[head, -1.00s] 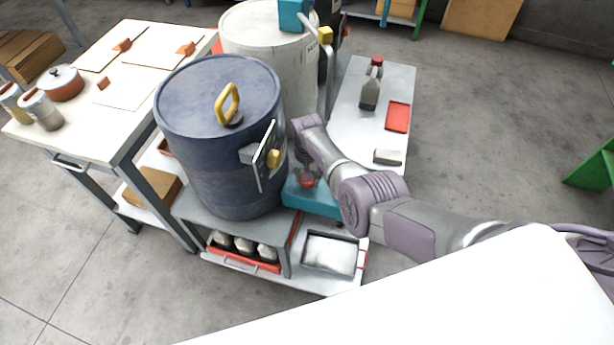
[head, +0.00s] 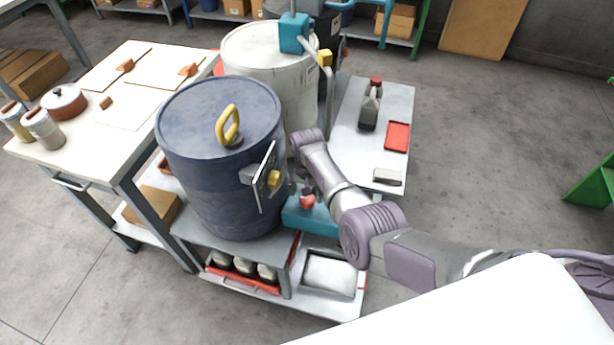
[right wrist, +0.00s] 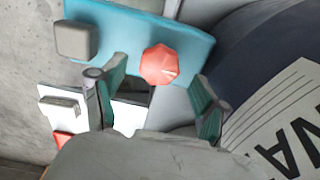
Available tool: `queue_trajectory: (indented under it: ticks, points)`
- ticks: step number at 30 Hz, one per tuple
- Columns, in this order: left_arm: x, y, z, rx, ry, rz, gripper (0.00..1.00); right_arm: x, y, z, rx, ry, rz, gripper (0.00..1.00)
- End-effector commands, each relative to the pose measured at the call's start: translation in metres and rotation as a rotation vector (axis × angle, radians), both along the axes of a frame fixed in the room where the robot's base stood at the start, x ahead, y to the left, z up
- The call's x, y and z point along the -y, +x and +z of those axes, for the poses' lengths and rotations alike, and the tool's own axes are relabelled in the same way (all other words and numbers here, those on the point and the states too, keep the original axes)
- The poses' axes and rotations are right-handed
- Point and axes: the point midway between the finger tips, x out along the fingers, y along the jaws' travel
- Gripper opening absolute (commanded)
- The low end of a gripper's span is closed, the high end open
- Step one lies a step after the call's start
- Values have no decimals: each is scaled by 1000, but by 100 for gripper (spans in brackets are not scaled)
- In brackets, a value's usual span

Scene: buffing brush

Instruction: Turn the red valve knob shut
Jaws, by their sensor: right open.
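The red valve knob (head: 307,200) sits on a teal box (head: 325,222) beside the dark blue drum in the head view. In the right wrist view the faceted red knob (right wrist: 160,66) is against the teal surface (right wrist: 118,35). My right gripper (right wrist: 155,98) is open, with its two green-padded fingers spread to the left and right of the knob's line. The knob shows beyond the gap between them, and nothing is held. Whether the fingertips reach the knob's depth I cannot tell. In the head view my right arm reaches in from the right to the knob. My left gripper is not in view.
The blue drum (head: 215,165) with a yellow handle stands close left of the knob. A pale drum (head: 262,65) is behind it. A grey block (right wrist: 75,40) sticks out beside the knob. A low shelf with a bottle (head: 370,108) and red tray (head: 397,136) lies to the right.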

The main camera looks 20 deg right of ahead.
Motion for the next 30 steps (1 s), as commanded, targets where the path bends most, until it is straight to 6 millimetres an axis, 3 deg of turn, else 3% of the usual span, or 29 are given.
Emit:
queue_trajectory:
  ticks: [9, 15, 30]
  points:
    - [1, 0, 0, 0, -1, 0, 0, 0, 0, 62, 4, 1, 0, 74]
    - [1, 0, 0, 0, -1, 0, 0, 0, 0, 89, 1, 1, 0, 74]
    - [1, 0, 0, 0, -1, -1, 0, 0, 0, 97, -1, 1, 0, 74]
